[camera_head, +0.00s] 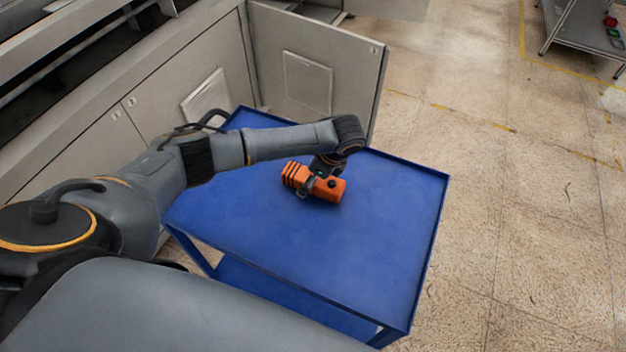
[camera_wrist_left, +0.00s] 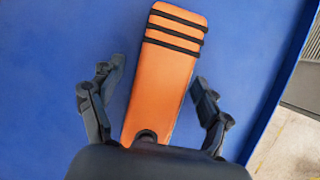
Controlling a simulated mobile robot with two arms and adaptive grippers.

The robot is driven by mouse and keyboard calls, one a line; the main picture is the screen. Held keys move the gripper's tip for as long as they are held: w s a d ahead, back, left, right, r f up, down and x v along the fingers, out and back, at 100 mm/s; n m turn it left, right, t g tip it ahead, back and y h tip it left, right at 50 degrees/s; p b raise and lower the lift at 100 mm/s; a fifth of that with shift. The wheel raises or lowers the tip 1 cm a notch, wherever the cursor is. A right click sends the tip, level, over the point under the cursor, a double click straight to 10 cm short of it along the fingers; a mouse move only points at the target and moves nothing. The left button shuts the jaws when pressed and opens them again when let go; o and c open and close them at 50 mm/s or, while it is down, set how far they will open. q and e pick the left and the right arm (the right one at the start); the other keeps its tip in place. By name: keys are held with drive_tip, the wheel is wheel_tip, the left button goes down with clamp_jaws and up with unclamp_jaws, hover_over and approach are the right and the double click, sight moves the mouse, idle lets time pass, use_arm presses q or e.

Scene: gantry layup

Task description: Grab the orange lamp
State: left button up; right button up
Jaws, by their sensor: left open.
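The orange lamp (camera_head: 327,188) lies on the blue cart top, with dark bands at its left end and a dark round knob near its right end. In the left wrist view the lamp (camera_wrist_left: 164,75) runs lengthwise between the fingers, banded end away from the gripper. My left gripper (camera_wrist_left: 158,105) is open, with one finger on each side of the lamp and blue surface showing between the fingers and it. In the head view my left gripper (camera_head: 318,185) is down at the lamp, partly covering it. The lamp's near end is hidden by the gripper body. My right gripper is not in view.
The blue cart (camera_head: 375,255) has a low raised rim and clear space around the lamp. A grey cabinet with an open door panel (camera_head: 318,75) stands behind it. A metal shelf cart (camera_head: 590,35) is at the far right; open floor lies between.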

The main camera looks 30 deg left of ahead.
use_arm(q)
drive_tip(key=c, duration=1.4)
drive_tip(key=shift+r, duration=0.1)
